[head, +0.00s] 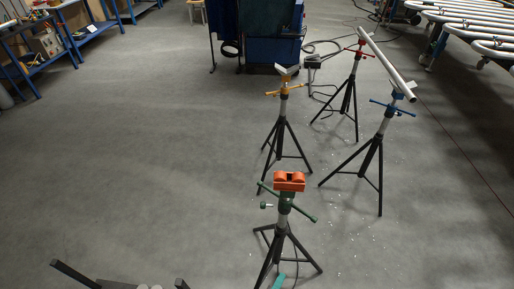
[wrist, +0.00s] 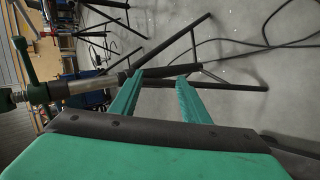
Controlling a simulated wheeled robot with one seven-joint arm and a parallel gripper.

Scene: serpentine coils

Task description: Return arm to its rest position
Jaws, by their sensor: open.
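My gripper (wrist: 158,90) shows in the wrist view with its two green fingers apart and nothing between them. Behind the fingers in that view is a tripod stand with a black leg and a grey tube with a green handle (wrist: 24,58). I cannot tell whether the fingers touch it. In the head view a small green tip (head: 279,282) of my gripper shows at the bottom edge, close to the legs of the stand with the green handles (head: 285,205).
The green stand carries an orange roller head (head: 289,181). Behind it stand a yellow stand (head: 283,110), a red stand (head: 353,80) and a blue stand (head: 378,140). A pale pipe (head: 388,66) lies across the red and blue stands. Cables lie on the floor. The left floor (head: 130,140) is clear.

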